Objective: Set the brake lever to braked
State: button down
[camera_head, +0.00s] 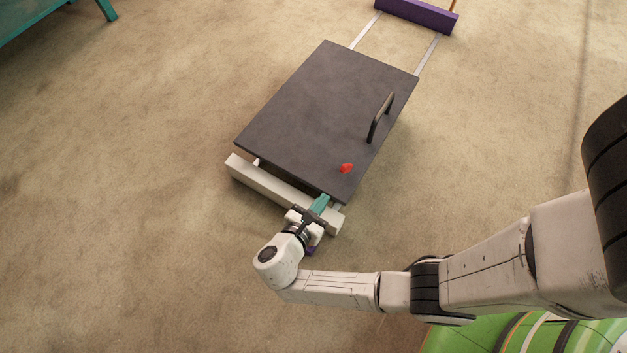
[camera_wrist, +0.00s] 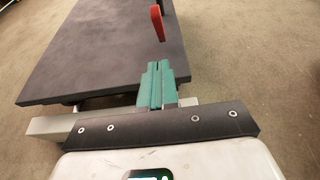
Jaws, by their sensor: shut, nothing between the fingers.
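The brake lever appears to be the small red piece (camera_head: 346,168) near the front right corner of the dark flat cart (camera_head: 310,110). In the wrist view the red lever (camera_wrist: 157,22) stands up at the top, beyond my fingertips. My gripper (camera_head: 322,201) has teal fingers, shut together and empty. It is at the cart's front edge, short of the lever and apart from it. The shut fingers also show in the wrist view (camera_wrist: 157,75), pointing toward the lever. I cannot tell which setting the lever is in.
A black handle (camera_head: 380,117) stands on the cart's right side. A pale beam (camera_head: 265,183) runs along the cart's front. Two rails (camera_head: 428,54) lead back to a purple block (camera_head: 418,14). A teal table (camera_head: 30,18) is at the far left. Carpet on the left is clear.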

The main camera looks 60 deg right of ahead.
aim_at(347, 168)
jog(key=shift+w+d+r+b, duration=0.15)
jog(key=shift+d+b, duration=0.45)
jog(key=shift+d, duration=1.15)
jog(key=shift+d+r+b, duration=0.2)
jog(key=shift+d+b, duration=0.4)
jog(key=shift+d, duration=1.1)
jog(key=shift+r+p, duration=0.15)
jog(key=shift+p, duration=0.15)
jog(key=shift+d+r+y+p, duration=0.25)
jog(key=shift+y+p, duration=0.45)
jog(key=shift+p, duration=0.3)
jog(key=shift+d+r+y+p, duration=0.25)
jog(key=shift+y+p, duration=0.45)
jog(key=shift+p, duration=0.5)
